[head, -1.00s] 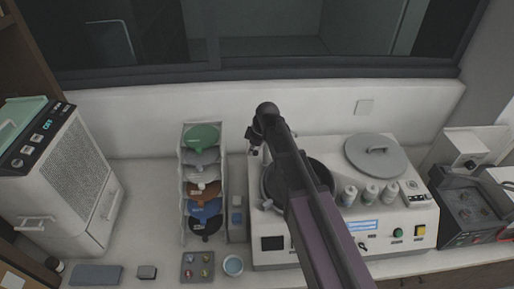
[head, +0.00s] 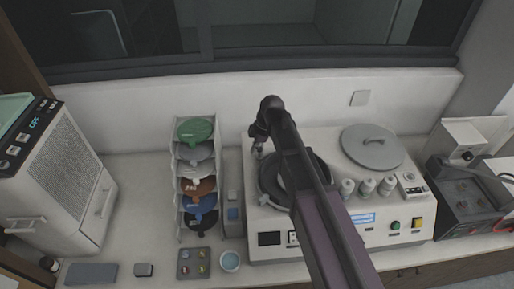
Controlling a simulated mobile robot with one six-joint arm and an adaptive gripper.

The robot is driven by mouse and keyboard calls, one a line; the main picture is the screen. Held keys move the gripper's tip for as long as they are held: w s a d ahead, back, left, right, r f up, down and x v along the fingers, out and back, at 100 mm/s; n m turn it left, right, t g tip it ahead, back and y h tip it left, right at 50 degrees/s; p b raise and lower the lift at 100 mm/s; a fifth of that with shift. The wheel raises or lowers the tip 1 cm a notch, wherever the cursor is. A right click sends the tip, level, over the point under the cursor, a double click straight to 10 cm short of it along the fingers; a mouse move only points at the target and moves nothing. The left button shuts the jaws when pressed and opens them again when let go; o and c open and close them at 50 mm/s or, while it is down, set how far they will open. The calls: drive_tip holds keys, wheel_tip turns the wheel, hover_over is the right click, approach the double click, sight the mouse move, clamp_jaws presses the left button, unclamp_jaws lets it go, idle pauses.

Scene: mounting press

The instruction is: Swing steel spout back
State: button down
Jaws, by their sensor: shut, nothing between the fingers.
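The white press and polishing machine (head: 385,235) stands on the counter, with a dark round bowl (head: 268,190) at its left. My arm crosses over the bowl and hides much of it. My gripper (head: 258,150) points down at the bowl's back left edge; it is small in view and shut, with nothing held. A small light metallic piece shows right at the fingertips. I cannot tell whether it is the steel spout or part of my gripper, nor whether they touch.
A grey round lid (head: 372,150) lies on the machine's right, with several small bottles (head: 367,187) in front. A rack of coloured discs (head: 197,170) stands to the left, and a white boxy unit (head: 60,170) at far left. A wall is close behind.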

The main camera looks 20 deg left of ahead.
idle(0.6)
wheel_tip(320, 180, up, 9)
drive_tip(key=p, duration=0.8)
drive_tip(key=shift+s+a+f+p, duration=0.15)
drive_tip(key=shift+s+a+p, duration=0.05)
drive_tip(key=shift+a+p, duration=0.15)
idle(0.3)
drive_tip(key=shift+s+f, duration=0.1)
idle(0.8)
